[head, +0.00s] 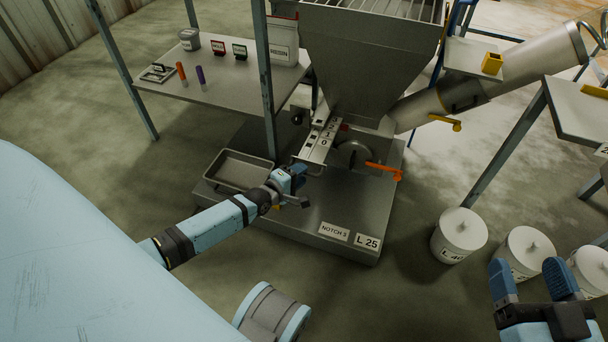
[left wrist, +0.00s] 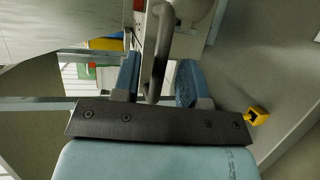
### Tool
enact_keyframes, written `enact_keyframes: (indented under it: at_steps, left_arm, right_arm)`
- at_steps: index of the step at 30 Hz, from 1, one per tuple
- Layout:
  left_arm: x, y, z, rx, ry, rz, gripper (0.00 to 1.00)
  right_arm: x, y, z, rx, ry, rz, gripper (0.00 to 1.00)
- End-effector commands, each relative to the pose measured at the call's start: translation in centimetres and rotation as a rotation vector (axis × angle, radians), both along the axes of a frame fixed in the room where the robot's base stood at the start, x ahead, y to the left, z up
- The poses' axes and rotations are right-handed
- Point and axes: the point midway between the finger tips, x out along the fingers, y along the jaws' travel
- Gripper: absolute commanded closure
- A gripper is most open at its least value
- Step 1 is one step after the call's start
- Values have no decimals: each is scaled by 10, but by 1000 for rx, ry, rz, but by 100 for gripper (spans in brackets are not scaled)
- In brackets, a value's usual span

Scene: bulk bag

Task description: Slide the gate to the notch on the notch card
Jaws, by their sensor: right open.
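The notch card (head: 333,231) reads "NOTCH 3" and lies on the grey platform beside an "L 25" card (head: 368,242). The gate's numbered scale (head: 320,142) is under the hopper; 0 and 1 show on its near end, and higher marks are too small to read surely. My left gripper (head: 297,172) is at the scale's near end and partly hides the gate there. In the left wrist view a grey bar handle (left wrist: 158,60) passes between its fingers, with a gap visible beside it. My right gripper (head: 531,272) is open and empty at lower right.
The hopper (head: 365,60) stands above the scale. An orange lever (head: 384,171) sticks out right of it. A grey tray (head: 240,170) is left of my left gripper. White lidded buckets (head: 459,234) stand on the floor at right. A side table (head: 225,80) is at upper left.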

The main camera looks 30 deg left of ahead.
Motion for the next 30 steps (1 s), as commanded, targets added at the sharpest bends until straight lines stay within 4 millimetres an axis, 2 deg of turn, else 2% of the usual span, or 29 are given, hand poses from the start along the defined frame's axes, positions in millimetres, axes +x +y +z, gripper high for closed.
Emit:
enact_keyframes:
  at_steps: [6, 15, 21, 26, 30]
  left_arm:
    - [19, -3, -4, -1, -1, 0, 61]
    - [20, -3, -4, -1, 1, 0, 61]
    - [20, -4, -4, -1, 0, 0, 100]
    - [20, -3, -3, 0, 0, 0, 100]
    - [1, -5, -1, 0, 4, -1, 100]
  right_arm:
    - [4, -2, -1, -34, -49, -2, 31]
    - [4, -3, 4, -35, -66, -3, 31]
    - [4, -3, 5, -34, -68, -2, 31]
    - [4, -3, 5, -33, -66, -2, 31]
    - [3, -2, 15, -19, -40, 5, 31]
